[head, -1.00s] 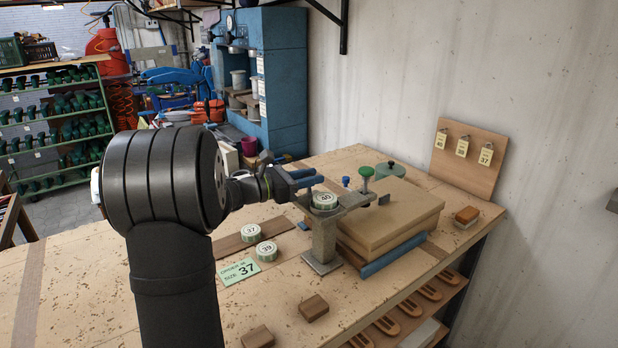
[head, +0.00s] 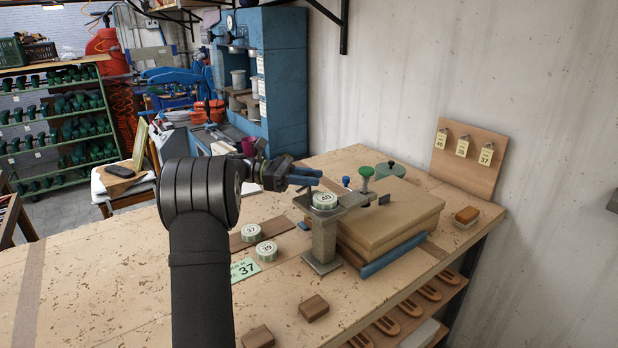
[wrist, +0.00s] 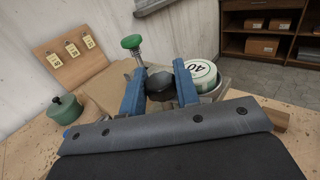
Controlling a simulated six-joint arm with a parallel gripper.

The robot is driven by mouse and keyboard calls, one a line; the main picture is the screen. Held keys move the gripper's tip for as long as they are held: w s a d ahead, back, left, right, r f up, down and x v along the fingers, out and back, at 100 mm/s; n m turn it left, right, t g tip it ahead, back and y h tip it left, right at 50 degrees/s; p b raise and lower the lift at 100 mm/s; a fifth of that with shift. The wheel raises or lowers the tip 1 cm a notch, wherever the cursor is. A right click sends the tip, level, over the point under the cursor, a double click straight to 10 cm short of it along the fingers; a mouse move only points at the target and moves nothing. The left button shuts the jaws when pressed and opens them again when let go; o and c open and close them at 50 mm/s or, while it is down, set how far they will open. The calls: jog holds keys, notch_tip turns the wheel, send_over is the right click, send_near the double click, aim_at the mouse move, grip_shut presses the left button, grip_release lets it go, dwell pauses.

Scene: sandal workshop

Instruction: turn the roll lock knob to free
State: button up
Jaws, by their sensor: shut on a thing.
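In the wrist view, a black round knob (wrist: 160,87) sits between the two blue fingers of my gripper (wrist: 160,85), which is shut on it. I take this for the roll lock knob; its pointing direction cannot be read. In the head view my gripper (head: 309,178) reaches in from the left at the top of a grey stand (head: 322,240), and the knob is hidden there. A round piece marked 40 (head: 324,200) lies on top of the stand, right beside the fingers in the wrist view (wrist: 202,75).
Stacked tan slabs (head: 400,215) stand right of the stand. Round pieces 37 (head: 250,232) and 39 (head: 266,251) lie left. The front left bench (head: 120,290) is clear.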

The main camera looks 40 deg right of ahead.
jog(key=shift+m+g+y, duration=0.3)
jog(key=shift+y, duration=0.1)
jog(key=o, duration=0.9)
jog(key=shift+o, duration=0.2)
jog(key=shift+r, duration=0.1)
jog(key=shift+r, duration=0.3)
jog(key=r, duration=0.2)
jog(key=s+r, duration=0.1)
jog(key=r, duration=0.1)
jog(key=shift+d+r, duration=0.1)
jog(key=shift+d, duration=0.05)
jog(key=s+d+r, duration=0.2)
jog(key=s+r, duration=0.4)
jog(key=s, duration=0.4)
jog(key=shift+s+d, duration=0.15)
jog(key=shift+d, duration=0.2)
